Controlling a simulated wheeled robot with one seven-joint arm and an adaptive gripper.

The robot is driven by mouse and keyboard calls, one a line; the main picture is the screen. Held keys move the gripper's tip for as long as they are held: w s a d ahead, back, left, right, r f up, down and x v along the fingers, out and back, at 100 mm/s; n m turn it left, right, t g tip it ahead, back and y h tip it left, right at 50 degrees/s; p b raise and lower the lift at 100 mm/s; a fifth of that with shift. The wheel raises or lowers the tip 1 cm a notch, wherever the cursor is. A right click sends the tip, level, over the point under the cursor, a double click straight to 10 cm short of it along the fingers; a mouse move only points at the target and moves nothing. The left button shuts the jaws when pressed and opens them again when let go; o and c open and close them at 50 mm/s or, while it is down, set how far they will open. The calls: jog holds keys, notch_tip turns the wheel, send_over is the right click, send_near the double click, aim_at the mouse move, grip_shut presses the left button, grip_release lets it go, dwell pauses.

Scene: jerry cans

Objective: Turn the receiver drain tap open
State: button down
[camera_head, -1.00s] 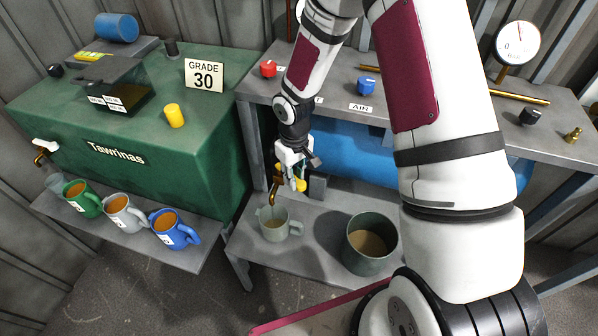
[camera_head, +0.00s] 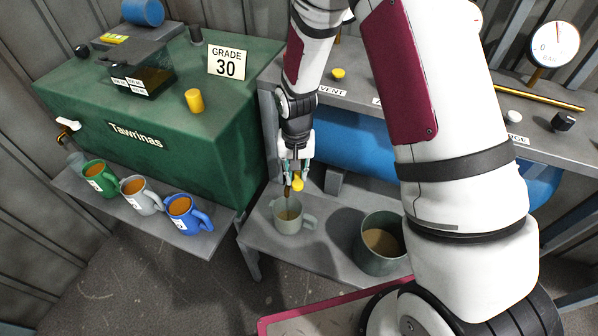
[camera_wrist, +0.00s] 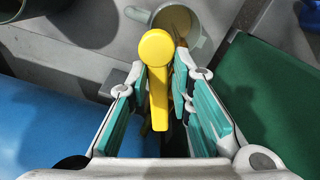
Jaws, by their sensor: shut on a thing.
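The receiver drain tap has a yellow lever (camera_head: 298,184) and a brass spout (camera_head: 287,193). It sits low in front of the blue receiver tank (camera_head: 350,150). My gripper (camera_head: 296,172) points down at the tap, with its fingers shut on the lever. In the wrist view the yellow lever (camera_wrist: 157,85) lies between the teal pads of my gripper (camera_wrist: 158,92), its round end toward the top. The spout is over a pale grey-green mug (camera_head: 286,224) holding brown liquid; the mug also shows in the wrist view (camera_wrist: 205,18). The tap's body is mostly hidden by my gripper.
A dark green pot (camera_head: 380,262) with brown liquid stands right of the mug on the low grey shelf (camera_head: 315,258). The green Tawrinas tank (camera_head: 200,150) is at left, with green, grey and blue mugs (camera_head: 180,215) before it. A gauge (camera_head: 553,42) stands at upper right.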

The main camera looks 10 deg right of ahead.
aim_at(296, 177)
jog(key=shift+a, duration=0.15)
jog(key=c, duration=1.3)
grip_release()
jog(key=shift+r, duration=0.1)
notch_tip(296, 177, up, 12)
jog(key=shift+f, duration=0.1)
